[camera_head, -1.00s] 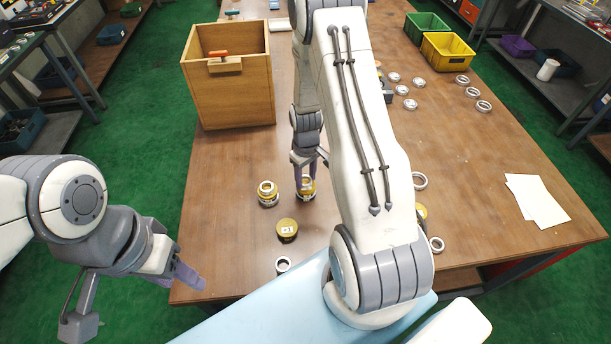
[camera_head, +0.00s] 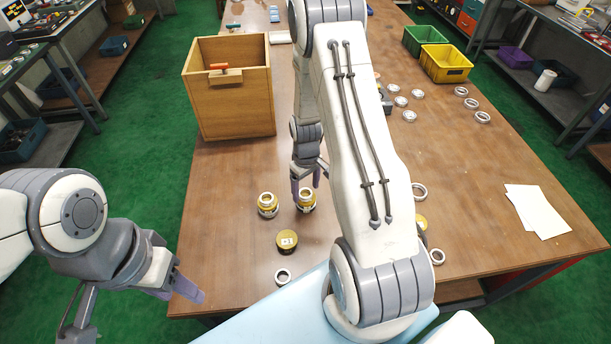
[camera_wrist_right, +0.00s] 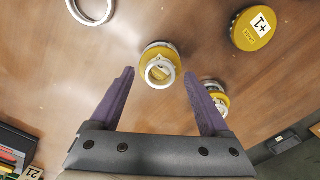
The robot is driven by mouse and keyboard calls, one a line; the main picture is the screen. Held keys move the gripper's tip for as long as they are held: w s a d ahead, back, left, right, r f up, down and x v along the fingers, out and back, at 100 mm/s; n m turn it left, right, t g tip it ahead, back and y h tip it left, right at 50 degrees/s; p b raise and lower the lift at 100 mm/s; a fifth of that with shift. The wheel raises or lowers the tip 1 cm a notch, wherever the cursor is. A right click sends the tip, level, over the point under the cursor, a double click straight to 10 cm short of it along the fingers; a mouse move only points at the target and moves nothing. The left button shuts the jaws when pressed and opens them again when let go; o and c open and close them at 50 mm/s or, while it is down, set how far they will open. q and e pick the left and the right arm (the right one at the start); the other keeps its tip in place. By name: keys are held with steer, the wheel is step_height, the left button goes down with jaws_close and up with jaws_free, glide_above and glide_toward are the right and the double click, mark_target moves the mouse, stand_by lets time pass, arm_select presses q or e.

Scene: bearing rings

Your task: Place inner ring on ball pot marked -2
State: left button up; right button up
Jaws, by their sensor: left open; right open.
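My right gripper (camera_head: 307,187) is open and empty, directly above a yellow ball pot (camera_head: 306,207). In the right wrist view the open fingers (camera_wrist_right: 160,88) are on either side of this pot (camera_wrist_right: 146,53), which carries a metal ring (camera_wrist_right: 160,71); the ring looks slightly off-centre. I cannot read a mark on this pot. A second yellow pot with a ring on top (camera_head: 267,204) stands just to its left. My left gripper (camera_head: 187,290) is open and empty, off the table's front-left edge.
A loose ring (camera_head: 283,276) lies near the front edge. A wooden box (camera_head: 230,105) stands behind the pots. White papers (camera_head: 535,211) lie at right.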

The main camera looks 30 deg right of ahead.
step_height(320, 180, up, 10)
steer(key=r+b, duration=0.1)
steer(key=b, duration=0.1)
steer(key=s+a+r+n, duration=0.2)
steer(key=a+r, duration=0.3)
steer(key=a, duration=0.5)
steer(key=s+a+r+n, duration=0.1)
steer(key=s+a+r, duration=0.2)
steer(key=s+a, duration=0.5)
steer(key=s+a+r+n+y, duration=0.1)
steer(key=s+a+r+n, duration=0.1)
steer(key=s+a, duration=0.5)
steer(key=s+r, duration=0.1)
steer(key=s, duration=0.3)
steer(key=shift+a+r+n, duration=0.3)
steer(key=shift+a, duration=0.1)
